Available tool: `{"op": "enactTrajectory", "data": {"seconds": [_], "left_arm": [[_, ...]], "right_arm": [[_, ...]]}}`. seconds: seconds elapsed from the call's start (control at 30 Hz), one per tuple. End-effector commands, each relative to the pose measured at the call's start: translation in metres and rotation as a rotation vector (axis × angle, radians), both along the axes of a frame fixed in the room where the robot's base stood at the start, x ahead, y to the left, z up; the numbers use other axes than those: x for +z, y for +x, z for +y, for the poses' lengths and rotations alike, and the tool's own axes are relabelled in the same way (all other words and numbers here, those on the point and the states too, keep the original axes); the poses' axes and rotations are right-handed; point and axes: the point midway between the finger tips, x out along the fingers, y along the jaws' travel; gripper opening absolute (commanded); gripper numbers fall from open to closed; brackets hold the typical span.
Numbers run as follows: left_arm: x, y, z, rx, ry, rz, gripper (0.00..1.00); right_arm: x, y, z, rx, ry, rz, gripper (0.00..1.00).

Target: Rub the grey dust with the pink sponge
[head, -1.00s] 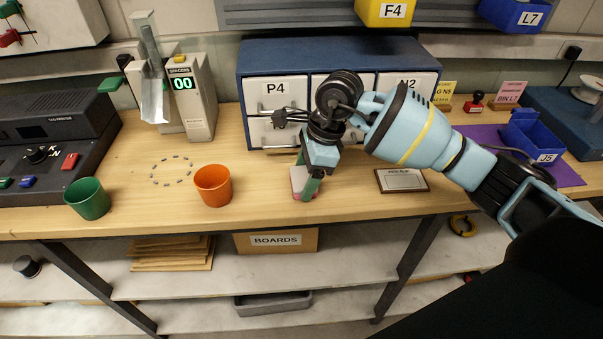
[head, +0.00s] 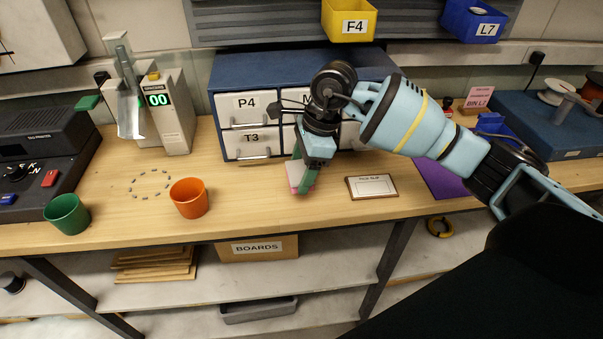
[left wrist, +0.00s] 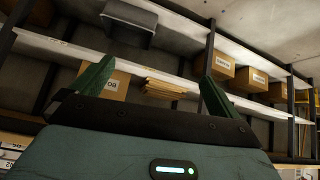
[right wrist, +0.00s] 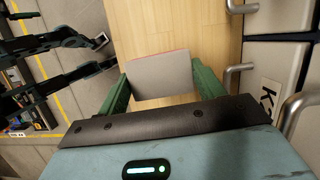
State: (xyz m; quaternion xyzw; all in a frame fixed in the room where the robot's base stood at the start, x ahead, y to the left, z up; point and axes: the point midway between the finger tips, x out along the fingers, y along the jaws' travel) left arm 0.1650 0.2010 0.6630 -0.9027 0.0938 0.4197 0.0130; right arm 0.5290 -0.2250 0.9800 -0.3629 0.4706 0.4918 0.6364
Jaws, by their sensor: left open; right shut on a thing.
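The pink sponge (head: 295,174) is held between the green fingers of my right gripper (head: 304,178), in front of the drawer cabinet. In the right wrist view the sponge (right wrist: 160,76) shows a pale grey face and a pink edge, with a finger on each side. I cannot tell whether it touches the bench. Several small grey specks, perhaps the dust (head: 144,196), form a ring on the wood left of the orange cup; the wood inside looks bare. My left gripper (left wrist: 152,85) is open and empty, facing the lower shelves; it is outside the head view.
The orange cup (head: 189,199) stands right of the ring, and a green cup (head: 67,214) stands left of it. The spacer dispenser (head: 166,115) is behind. A framed plate (head: 371,187) lies right of the sponge. Bench between orange cup and sponge is clear.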

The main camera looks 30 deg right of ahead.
Motion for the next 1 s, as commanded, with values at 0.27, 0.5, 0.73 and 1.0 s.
{"op": "enactTrajectory", "data": {"seconds": [0.27,0.5,0.73,1.0], "left_arm": [[0.016,0.003,0.000,0.000,0.000,-0.018,1.00],[0.023,0.008,0.000,0.001,0.000,-0.035,1.00],[0.022,0.009,0.000,0.001,0.000,-0.035,1.00],[0.022,0.009,0.000,0.001,0.000,-0.036,1.00]], "right_arm": [[0.030,-0.005,-0.004,-0.005,-0.001,-0.006,0.49],[0.039,-0.008,-0.006,-0.008,0.000,-0.002,0.49],[0.037,-0.008,-0.006,-0.007,-0.001,0.000,0.49],[0.038,-0.008,-0.006,-0.009,0.000,0.000,0.49]]}}
